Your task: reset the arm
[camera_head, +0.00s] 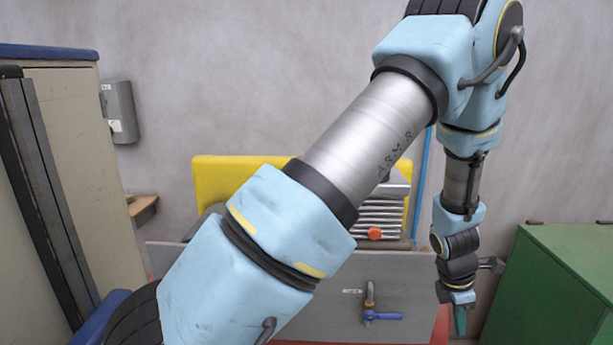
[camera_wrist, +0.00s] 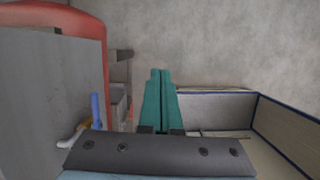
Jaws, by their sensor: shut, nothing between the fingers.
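My arm crosses the head view from the lower left, bends at the top right and hangs down on the right side. My gripper (camera_head: 460,320) points downward at the end of the arm, in front of the gap between a grey panel and a green cabinet. In the wrist view the teal fingers of my gripper (camera_wrist: 160,75) lie together, with nothing between them. The gripper is shut and touches nothing that I can see.
The grey panel (camera_head: 330,290) has a blue-handled valve (camera_head: 383,316), which also shows in the wrist view (camera_wrist: 96,111). A yellow machine part (camera_head: 220,172) stands behind my arm. The green cabinet (camera_head: 560,285) is at right, a beige cabinet (camera_head: 85,150) at left.

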